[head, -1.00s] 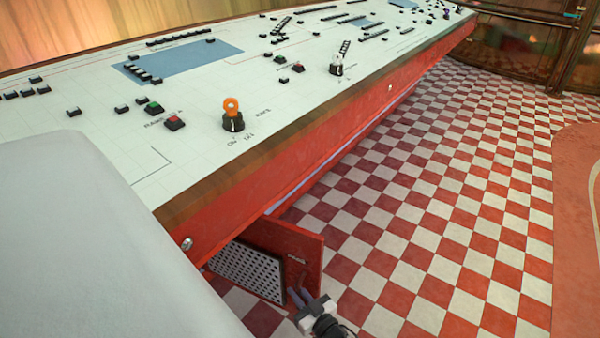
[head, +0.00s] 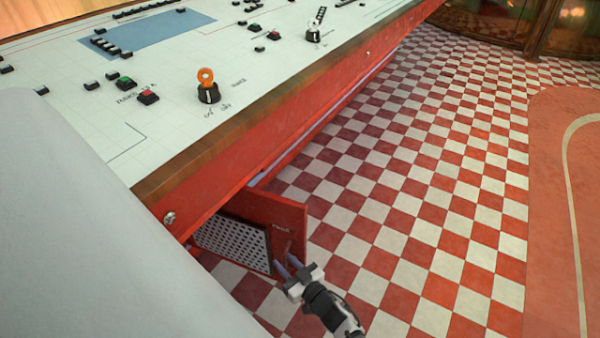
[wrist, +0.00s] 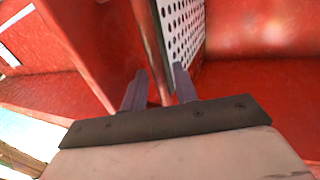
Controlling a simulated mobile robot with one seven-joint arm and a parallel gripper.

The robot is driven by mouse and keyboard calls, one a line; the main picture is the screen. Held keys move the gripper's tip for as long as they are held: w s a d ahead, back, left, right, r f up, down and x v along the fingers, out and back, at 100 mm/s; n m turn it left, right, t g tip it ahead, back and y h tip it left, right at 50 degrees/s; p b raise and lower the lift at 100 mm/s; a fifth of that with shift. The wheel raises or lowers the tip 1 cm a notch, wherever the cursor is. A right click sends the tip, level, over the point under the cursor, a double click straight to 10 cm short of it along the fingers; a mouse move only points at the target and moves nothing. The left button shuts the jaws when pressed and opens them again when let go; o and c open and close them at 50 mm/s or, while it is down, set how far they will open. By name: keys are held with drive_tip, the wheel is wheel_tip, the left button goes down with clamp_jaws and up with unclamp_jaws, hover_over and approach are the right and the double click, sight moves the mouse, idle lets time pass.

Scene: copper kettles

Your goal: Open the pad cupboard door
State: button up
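The pad cupboard door (head: 289,219) is a red panel with a small dark label near its top, below the console's front. It stands swung outward, with a perforated pale panel (head: 233,243) at its left; the cupboard's inside is mostly hidden. My gripper (head: 286,268) is low at the door's near edge. In the wrist view its two purple-grey fingers (wrist: 158,86) stand apart, one on each side of a red panel edge. The perforated panel (wrist: 181,30) is beyond the right finger. I cannot tell whether either finger touches the door.
The white console top (head: 170,85) carries buttons and an orange-topped key switch (head: 206,84). Its red front (head: 215,175) overhangs the door. The checkered floor (head: 400,190) to the right is clear. A pale smooth body fills the lower left.

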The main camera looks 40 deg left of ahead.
drive_tip(key=s+d+p, duration=0.1)
drive_tip(key=s+d, duration=0.1)
drive_tip(key=d, duration=1.1)
